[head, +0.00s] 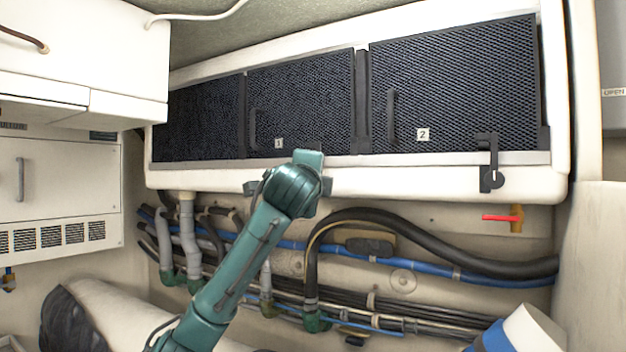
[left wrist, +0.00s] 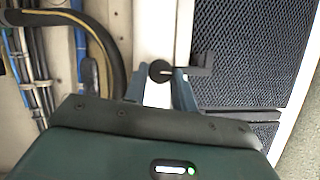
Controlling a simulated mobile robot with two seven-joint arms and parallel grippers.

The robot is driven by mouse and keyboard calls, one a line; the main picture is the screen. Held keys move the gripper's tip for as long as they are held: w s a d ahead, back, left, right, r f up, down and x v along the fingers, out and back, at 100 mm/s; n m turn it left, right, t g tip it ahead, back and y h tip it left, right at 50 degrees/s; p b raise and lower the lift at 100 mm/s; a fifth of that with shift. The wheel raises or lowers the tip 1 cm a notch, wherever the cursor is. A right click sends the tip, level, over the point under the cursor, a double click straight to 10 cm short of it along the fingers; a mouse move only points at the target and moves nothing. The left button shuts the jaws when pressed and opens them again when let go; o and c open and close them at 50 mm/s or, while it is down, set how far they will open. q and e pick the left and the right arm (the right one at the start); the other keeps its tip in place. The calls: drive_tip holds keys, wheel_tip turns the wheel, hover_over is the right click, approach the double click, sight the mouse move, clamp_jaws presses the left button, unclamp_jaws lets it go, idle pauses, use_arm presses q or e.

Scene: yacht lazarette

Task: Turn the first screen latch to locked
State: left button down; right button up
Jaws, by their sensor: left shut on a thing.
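The first screen (head: 305,95) is a dark mesh panel labelled 1, flush in its white frame in the head view. My left gripper (head: 310,175) is at the frame's lower edge below it; its arm hides the fingers and the first latch there. In the left wrist view the first latch (left wrist: 203,64) is a black piece with a round knob and a bent arm reaching toward the mesh. My left gripper (left wrist: 160,78) is closed on it, one finger on each side of the knob. My right gripper is not in view.
Screen 2 (head: 455,85) is at the right, with its own black latch (head: 490,165) pointing up over its lower edge. Hoses and a blue pipe (head: 500,281) run below the frame. A red-handled valve (head: 500,218) is at the lower right.

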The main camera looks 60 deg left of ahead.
use_arm(q)
drive_tip(key=shift+r, duration=0.15)
drive_tip(key=c, duration=1.1)
unclamp_jaws()
drive_tip(key=shift+c, duration=0.2)
drive_tip(key=v, duration=1.3)
drive_tip(key=shift+b, duration=0.35)
